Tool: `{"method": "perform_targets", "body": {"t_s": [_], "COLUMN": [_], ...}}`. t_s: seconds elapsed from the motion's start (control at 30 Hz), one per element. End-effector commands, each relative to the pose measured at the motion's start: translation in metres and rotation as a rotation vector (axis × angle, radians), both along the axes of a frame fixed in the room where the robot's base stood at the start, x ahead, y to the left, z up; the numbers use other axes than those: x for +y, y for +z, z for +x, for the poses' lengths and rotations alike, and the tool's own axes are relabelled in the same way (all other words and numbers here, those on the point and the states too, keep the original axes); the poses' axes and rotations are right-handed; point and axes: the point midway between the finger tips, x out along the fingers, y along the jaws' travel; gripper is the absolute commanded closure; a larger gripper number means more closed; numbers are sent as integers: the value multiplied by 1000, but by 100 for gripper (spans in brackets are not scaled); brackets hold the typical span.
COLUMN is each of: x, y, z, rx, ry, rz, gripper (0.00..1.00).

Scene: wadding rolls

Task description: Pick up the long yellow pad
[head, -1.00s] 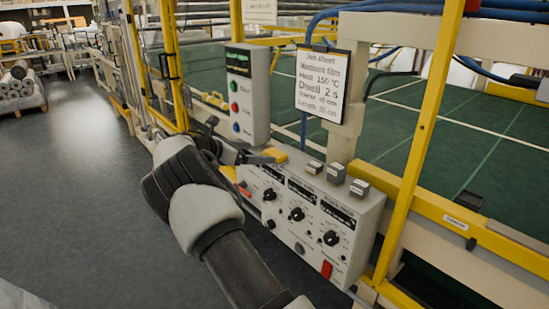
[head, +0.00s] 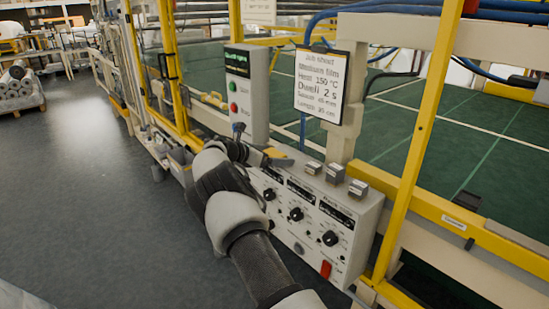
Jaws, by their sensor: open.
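A small yellow piece (head: 277,152) shows at the left end of the control box top, right by my gripper. It may be the yellow pad, but I cannot tell, as my arm hides part of it. My gripper (head: 258,156) is in front of the upright button box, with its dark wrist toward me. Its jaws are open, though the fingertips are small and partly hidden. I cannot see anything held in it.
A control box (head: 310,225) with knobs, a red switch and grey blocks on top stands close to my arm. The upright button box (head: 247,90), job sheet (head: 322,85) and yellow posts (head: 420,140) surround it. Open grey floor (head: 90,190) lies left.

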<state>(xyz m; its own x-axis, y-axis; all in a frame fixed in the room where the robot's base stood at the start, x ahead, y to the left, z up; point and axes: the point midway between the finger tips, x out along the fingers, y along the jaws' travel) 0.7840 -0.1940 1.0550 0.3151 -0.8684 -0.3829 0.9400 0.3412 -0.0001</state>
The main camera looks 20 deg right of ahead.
Motion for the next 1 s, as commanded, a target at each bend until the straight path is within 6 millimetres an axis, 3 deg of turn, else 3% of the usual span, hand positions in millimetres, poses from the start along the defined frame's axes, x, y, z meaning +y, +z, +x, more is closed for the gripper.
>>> {"method": "perform_targets", "body": {"t_s": [0.07, 0.33, 0.67, 1.0], "x": [0, 0, 0, 0], "y": [0, 0, 10, 75], "z": [0, 0, 0, 0], "rx": [0, 0, -3, -4], "ry": [0, 0, 0, -1], "rz": [0, 0, 0, 1], "gripper": [8, 53, 53, 53]}}
